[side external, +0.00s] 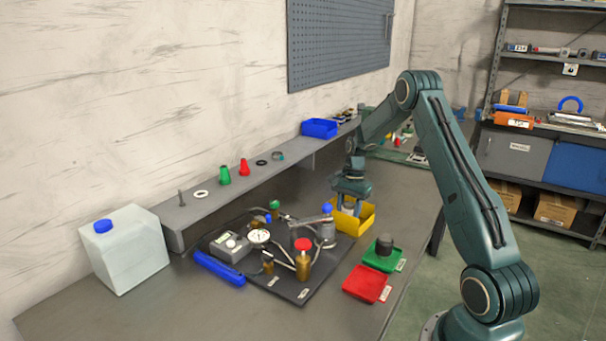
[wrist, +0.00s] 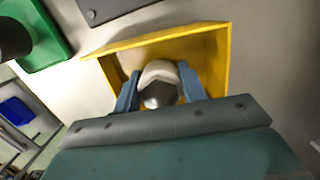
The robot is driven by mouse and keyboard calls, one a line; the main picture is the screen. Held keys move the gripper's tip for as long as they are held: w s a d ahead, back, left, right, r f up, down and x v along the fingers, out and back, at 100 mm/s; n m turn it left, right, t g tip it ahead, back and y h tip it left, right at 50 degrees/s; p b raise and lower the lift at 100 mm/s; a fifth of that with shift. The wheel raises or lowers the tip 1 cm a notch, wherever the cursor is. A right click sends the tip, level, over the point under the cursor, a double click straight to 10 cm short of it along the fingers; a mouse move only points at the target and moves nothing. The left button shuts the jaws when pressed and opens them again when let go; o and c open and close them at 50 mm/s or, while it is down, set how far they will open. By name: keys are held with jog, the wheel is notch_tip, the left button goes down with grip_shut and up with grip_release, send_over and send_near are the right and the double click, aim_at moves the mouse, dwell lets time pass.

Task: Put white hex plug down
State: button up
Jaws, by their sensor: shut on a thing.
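My gripper (side external: 349,206) points down at the yellow bin (side external: 366,220) in the side view. In the wrist view my gripper's two blue-grey fingers (wrist: 160,88) are closed on the white hex plug (wrist: 158,69), which has a white top part and a shiny grey part nearer the camera. The plug is inside the outline of the yellow bin (wrist: 222,55) in that view. I cannot tell whether it touches the bin floor.
A green tray (side external: 374,263) with a dark cylinder (side external: 384,245) and a red tray (side external: 366,283) lie in front of the bin. A dark board (side external: 290,291) with gauge, hoses and fittings lies to the left. A shelf (side external: 215,205) with small parts runs along the wall.

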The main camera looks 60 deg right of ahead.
jog(key=o, duration=1.2)
jog(key=shift+c, duration=0.2)
notch_tip(320, 180, up, 12)
jog(key=d, duration=0.1)
jog(key=shift+d, duration=0.2)
jog(key=shift+r, duration=0.1)
